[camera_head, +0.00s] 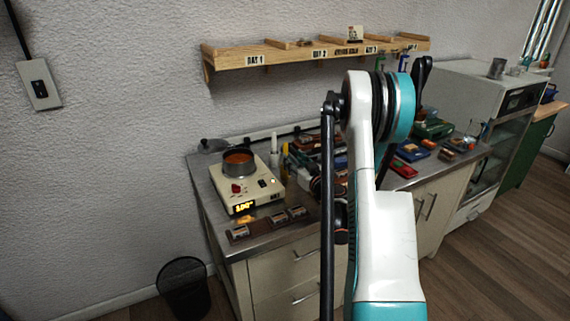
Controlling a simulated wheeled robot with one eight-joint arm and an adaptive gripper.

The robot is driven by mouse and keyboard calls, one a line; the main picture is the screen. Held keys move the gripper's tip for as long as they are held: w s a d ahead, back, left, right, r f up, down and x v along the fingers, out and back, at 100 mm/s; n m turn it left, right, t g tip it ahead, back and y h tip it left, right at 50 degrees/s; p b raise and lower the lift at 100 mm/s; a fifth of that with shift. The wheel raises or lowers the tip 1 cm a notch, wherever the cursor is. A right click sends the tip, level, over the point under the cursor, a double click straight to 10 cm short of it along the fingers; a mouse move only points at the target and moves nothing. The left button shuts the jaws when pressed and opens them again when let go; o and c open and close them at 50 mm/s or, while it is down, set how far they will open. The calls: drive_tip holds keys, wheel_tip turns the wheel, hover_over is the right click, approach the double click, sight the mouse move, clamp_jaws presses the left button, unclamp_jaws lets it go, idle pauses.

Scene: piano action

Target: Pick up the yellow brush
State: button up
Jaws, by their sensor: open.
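A slim yellow upright thing, which looks like the yellow brush (285,160), stands on the metal-topped bench, just right of the hot plate and beside white bottles. It is small in view, so its bristles cannot be made out. My arm rises through the middle of the picture and bends down behind itself. What looks like my gripper (312,181) shows as dark and grey parts just left of the arm, near the yellow thing's right side. Most of it is hidden by the arm. It is open, and I see nothing held in it.
A hot plate (243,190) with a pot (238,163) of orange liquid stands at the bench's left. Small dark blocks (279,219) lie along the front edge. Cluttered tools and boxes (412,151) fill the right. A wooden shelf (285,52) hangs above. A black bin (184,285) stands on the floor.

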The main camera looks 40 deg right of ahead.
sight(286, 152)
drive_tip(key=shift+b+x, duration=0.95)
drive_tip(key=shift+x, duration=2.45)
drive_tip(key=c, duration=0.9)
